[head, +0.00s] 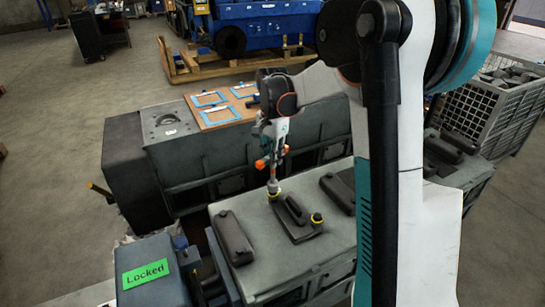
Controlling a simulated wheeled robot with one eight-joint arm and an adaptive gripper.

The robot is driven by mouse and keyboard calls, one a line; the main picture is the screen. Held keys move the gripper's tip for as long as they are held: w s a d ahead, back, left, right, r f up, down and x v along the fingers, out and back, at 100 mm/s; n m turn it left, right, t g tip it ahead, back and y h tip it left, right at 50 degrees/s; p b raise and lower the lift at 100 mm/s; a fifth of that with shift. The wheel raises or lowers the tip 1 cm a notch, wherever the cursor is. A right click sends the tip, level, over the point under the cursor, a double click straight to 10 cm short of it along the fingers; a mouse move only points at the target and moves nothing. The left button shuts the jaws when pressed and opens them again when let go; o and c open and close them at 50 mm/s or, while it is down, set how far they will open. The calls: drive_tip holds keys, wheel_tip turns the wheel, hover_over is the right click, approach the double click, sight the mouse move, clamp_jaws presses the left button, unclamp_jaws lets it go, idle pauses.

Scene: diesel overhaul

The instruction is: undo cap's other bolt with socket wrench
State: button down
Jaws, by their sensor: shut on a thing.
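My gripper (271,140) hangs above the grey engine top (290,265). It is shut on the socket wrench (273,175), which shows orange parts and points downward. The wrench's lower end reaches the far left end of the dark cap (298,222), at a yellow-ringed spot. The bolt there is hidden by the wrench, and I cannot tell whether the socket is fully seated. The cap's other bolt (317,218), marked yellow, shows free at its near right end.
Similar dark covers lie to the left (233,238) and right (339,192) of the cap. A box with a green "Locked" sign (145,273) stands front left. Behind, a wooden board (222,112) holds blue-framed items. A wire crate (498,110) stands at right.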

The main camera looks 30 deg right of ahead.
drive_tip(key=m, duration=0.4)
idle(0.5)
drive_tip(key=shift+f+b, duration=0.55)
drive_tip(key=shift+f, duration=0.25)
drive_tip(key=n, duration=0.3)
drive_tip(key=shift+r, duration=0.1)
drive_tip(key=c, duration=2.1)
unclamp_jaws()
drive_tip(key=shift+c, duration=0.2)
clamp_jaws()
drive_tip(key=shift+r, duration=0.1)
